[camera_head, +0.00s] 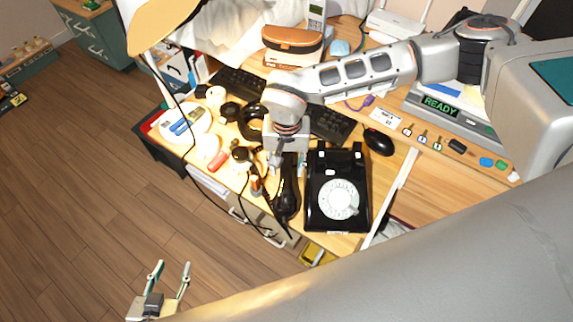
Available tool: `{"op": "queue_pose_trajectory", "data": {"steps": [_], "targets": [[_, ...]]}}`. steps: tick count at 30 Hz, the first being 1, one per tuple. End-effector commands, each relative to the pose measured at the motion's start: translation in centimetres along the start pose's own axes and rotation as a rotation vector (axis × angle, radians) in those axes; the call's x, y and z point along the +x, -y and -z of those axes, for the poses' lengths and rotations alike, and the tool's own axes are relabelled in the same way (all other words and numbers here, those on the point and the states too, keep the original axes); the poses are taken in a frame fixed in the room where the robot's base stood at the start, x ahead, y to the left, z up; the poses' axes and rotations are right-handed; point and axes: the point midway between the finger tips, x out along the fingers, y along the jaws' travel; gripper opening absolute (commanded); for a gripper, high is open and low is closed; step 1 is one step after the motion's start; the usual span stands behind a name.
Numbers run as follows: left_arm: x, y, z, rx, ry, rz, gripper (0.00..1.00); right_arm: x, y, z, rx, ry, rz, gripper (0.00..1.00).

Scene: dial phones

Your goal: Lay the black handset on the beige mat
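The black handset (288,196) is off its phone and lies along the left side of the black dial phone (338,196), close to the desk's front edge. The phone has a white dial, and its cradle is bare. My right gripper (286,163) points down at the far end of the handset. Its wrist covers part of this, so I cannot tell if the fingers are shut on the handset. My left gripper (170,277) is open and empty, over the floor at the lower left. I cannot make out a beige mat.
A black mouse (379,141) and a keyboard (332,125) lie behind the phone. Headphones (249,120) and small items crowd the desk left of my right gripper. A lamp (158,25) hangs at the upper left. A READY display (440,106) stands at the right.

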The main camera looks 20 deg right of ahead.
Motion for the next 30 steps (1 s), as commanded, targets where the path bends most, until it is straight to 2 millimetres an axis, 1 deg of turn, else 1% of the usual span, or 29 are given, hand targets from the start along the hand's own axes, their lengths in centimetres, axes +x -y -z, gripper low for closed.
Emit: {"op": "queue_pose_trajectory", "data": {"steps": [8, 11, 14, 18, 24, 27, 30], "targets": [[0.0, -0.1, -0.1, -0.001, 0.001, -0.001, 0.4, -0.1, 0.0, 0.0, 0.0, 0.0, 0.0, 0.38], [0.0, 0.0, 0.1, -0.001, -0.001, -0.001, 0.4, -0.5, 0.0, 0.1, 0.0, -0.001, 0.002, 0.38], [-0.1, 0.0, 0.3, -0.002, -0.004, -0.001, 0.4, -1.8, 0.1, 0.2, -0.001, -0.005, 0.003, 0.38], [-0.2, 0.0, 0.8, -0.005, -0.009, -0.002, 0.4, -4.5, 0.1, 0.2, -0.001, -0.007, 0.003, 0.38], [-0.3, -0.2, 1.0, -0.009, -0.008, -0.006, 0.4, -8.6, 0.1, 0.1, 0.0, -0.005, 0.003, 0.38], [-0.3, -0.2, 1.1, -0.011, -0.01, -0.007, 0.4, -10.2, 0.1, 0.1, -0.001, -0.004, 0.002, 0.38], [-0.4, -0.2, 1.3, -0.012, -0.012, -0.007, 0.4, -11.4, 0.0, 0.1, 0.0, -0.003, 0.001, 0.38]]}}
